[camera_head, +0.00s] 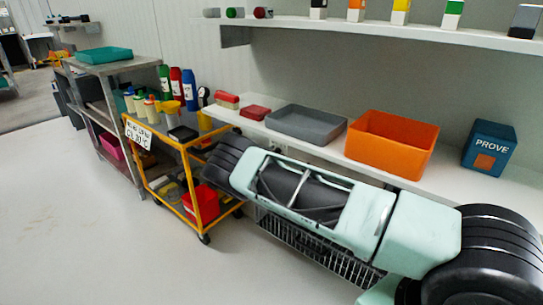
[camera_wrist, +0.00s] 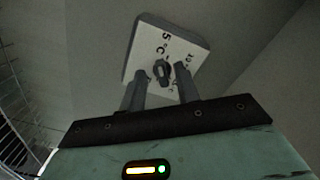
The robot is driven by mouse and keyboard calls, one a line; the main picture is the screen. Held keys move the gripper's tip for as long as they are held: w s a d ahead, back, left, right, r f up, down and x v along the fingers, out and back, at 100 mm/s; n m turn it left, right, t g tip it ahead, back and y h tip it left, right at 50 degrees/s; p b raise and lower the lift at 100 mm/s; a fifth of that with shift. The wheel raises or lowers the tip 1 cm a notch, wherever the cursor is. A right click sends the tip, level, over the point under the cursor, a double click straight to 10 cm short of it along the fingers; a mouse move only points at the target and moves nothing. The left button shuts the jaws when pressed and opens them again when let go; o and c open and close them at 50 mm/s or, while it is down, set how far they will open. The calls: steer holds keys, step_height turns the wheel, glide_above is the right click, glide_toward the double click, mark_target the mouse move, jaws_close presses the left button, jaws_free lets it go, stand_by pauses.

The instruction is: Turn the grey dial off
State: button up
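A grey dial (camera_wrist: 162,70) with a dark knob sits at the middle of a pale square plate (camera_wrist: 145,38) in the wrist view. The plate carries printed "°C" marks and numbers and looks tilted. My gripper (camera_wrist: 159,80) is open, with one finger to the left of the knob and the other to its right. The fingertips are close to the knob; whether they touch it I cannot tell. In the head view my arm reaches down along the counter, and the dial and my gripper do not show.
A white counter (camera_head: 457,193) holds a grey tray (camera_head: 306,123), an orange bin (camera_head: 391,143) and a blue box (camera_head: 489,148). A yellow cart (camera_head: 166,138) with bottles stands at left. A wire rack (camera_head: 315,252) lies under my arm. Left floor is clear.

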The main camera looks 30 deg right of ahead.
steer(key=p+v, duration=0.2)
steer(key=v, duration=1.5)
steer(key=shift+a, duration=0.15)
steer(key=shift+s+r, duration=0.1)
